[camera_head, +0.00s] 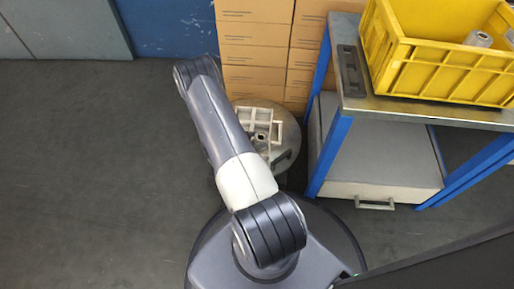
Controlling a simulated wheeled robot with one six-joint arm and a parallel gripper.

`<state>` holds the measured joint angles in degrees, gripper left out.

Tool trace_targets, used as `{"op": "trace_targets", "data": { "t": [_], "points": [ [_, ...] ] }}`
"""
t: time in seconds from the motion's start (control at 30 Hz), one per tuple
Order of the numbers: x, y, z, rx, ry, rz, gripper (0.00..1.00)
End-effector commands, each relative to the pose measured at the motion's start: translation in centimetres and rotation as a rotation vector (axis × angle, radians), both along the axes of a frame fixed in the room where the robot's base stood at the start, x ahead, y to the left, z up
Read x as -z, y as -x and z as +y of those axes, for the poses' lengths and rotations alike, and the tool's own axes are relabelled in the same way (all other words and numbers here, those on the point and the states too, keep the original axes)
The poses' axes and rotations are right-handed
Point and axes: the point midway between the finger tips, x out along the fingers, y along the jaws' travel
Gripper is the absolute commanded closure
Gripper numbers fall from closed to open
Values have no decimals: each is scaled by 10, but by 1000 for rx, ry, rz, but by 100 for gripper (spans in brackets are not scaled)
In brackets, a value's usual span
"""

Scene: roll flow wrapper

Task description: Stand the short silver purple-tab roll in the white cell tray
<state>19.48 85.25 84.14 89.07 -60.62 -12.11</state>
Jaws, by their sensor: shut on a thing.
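The white cell tray (276,115) sits on a round grey top behind my arm, and its left part is hidden by the arm. A small greyish round shape (261,137) shows among its cells; I cannot tell whether it is a roll or which one. My arm reaches up and left from my base and bends away at its far end. My gripper is hidden behind the arm, so neither its jaws nor anything in them shows. No purple tab can be made out.
A yellow crate (438,76) with silver rolls (479,39) in it stands on a blue-legged workbench (345,128) at the right. Stacked cardboard boxes (253,55) stand behind the round top (291,134). A small dark piece (283,158) lies at its front edge. The floor at left is clear.

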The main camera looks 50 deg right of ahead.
Motion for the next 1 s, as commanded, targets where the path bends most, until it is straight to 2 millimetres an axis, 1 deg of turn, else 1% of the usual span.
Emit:
{"op": "trace_targets", "data": {
  "t": [0.07,0.2,0.3,0.53,0.67,0.7,0.93,1.0],
  "points": [
    [7,0,0,0,1,1,76],
    [29,0,0,-2,1,1,76],
    [38,0,0,-1,1,1,76],
    [37,0,0,-2,1,-1,76],
    [41,0,0,-2,1,0,76],
    [40,0,0,-1,0,0,48],
    [40,0,0,-2,0,0,30],
    [40,0,0,-2,0,0,28]
  ]
}}
